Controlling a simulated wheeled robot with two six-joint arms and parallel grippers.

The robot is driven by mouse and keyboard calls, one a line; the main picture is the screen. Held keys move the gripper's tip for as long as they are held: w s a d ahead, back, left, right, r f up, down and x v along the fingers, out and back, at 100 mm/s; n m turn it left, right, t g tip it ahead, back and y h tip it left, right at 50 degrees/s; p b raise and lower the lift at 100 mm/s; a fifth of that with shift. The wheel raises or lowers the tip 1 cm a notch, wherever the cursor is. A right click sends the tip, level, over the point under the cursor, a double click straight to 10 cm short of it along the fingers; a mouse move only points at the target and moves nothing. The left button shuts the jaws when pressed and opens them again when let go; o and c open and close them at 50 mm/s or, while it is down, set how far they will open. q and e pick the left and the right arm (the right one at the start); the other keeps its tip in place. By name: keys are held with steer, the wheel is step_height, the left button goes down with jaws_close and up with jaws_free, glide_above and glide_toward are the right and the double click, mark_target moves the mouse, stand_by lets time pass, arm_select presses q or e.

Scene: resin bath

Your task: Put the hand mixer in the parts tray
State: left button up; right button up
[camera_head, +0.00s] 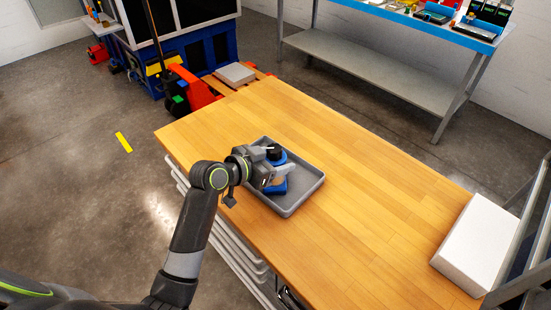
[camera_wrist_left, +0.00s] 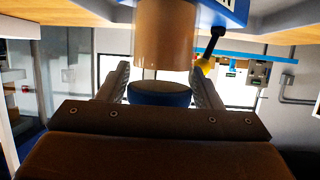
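The grey parts tray (camera_head: 308,187) lies on the wooden workbench. The hand mixer, blue and black with a tan part, shows at the tray, partly behind my left gripper (camera_head: 276,177). In the left wrist view the mixer's round blue part (camera_wrist_left: 160,93) sits between the two fingers of my left gripper (camera_wrist_left: 162,88), with almost no gap at either side, so the gripper looks shut on it. A tan cylinder (camera_wrist_left: 163,35) stands beyond the blue part. Whether the mixer touches the tray floor is hidden. My right gripper is not in view.
A white box (camera_head: 476,245) stands at the bench's right end beside a metal rack. The bench (camera_head: 360,190) right of the tray is clear. A red pallet jack (camera_head: 195,90) and a blue-topped table (camera_head: 420,28) stand beyond the bench.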

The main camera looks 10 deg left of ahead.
arm_select(q)
steer(key=shift+o, duration=1.4)
steer(key=shift+r, duration=0.1)
steer(key=shift+s+a+r, duration=0.1)
steer(key=v, duration=1.1)
steer(key=shift+s+a, duration=0.2)
steer(key=shift+s, duration=0.15)
